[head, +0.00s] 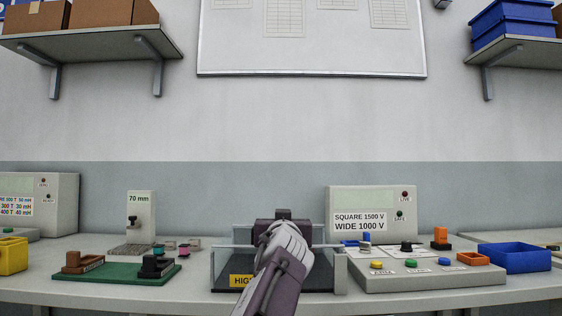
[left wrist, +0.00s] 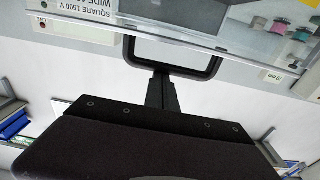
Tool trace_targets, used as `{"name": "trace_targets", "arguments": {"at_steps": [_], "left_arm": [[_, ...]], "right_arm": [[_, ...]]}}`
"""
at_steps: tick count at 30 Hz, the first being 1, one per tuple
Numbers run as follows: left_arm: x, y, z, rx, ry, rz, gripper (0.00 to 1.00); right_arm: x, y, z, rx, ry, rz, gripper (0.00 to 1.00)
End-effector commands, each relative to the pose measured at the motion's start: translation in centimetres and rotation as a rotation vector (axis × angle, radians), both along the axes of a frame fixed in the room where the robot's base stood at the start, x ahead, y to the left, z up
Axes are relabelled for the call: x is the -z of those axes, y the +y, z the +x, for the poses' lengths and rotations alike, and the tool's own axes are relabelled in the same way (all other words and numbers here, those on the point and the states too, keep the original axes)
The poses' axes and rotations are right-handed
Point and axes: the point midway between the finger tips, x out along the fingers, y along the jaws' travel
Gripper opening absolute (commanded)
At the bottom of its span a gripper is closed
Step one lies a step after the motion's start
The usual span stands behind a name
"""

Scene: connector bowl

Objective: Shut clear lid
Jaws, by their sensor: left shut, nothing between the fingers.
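A clear-walled box (head: 222,262) with a dark floor and a yellow label stands on the bench at the centre of the head view. My left arm crosses in front and hides much of it, including where its clear lid lies. My left gripper (head: 283,214) is over the box; its fingers are mostly hidden there. In the left wrist view the fingers (left wrist: 160,92) are shut and empty. A black rectangular loop (left wrist: 216,62), seemingly a handle, is just beyond their tips; I cannot tell whether they touch. A pale clear edge crosses behind it. My right gripper is not in view.
Right of the box is a grey panel (head: 440,281) with coloured buttons, and behind it a labelled instrument (head: 372,200). A blue bin (head: 514,258) stands further right. On the left are a green board (head: 115,279) and a 70 mm gauge (head: 141,205).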

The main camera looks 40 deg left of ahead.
Motion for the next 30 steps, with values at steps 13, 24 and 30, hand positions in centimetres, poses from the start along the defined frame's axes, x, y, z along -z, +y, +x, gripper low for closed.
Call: {"name": "trace_targets", "arguments": {"at_steps": [13, 24, 30], "left_arm": [[1.3, 0.1, 0.1, -0.003, 0.014, -0.012, 0.00], [0.1, 0.2, 0.3, -0.001, 0.014, -0.012, 0.00], [-4.3, 0.6, 0.6, 0.005, 0.000, -0.001, 0.00]], "right_arm": [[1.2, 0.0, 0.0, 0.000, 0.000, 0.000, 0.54], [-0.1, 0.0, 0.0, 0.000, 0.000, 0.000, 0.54], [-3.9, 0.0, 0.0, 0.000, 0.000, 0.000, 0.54]]}}
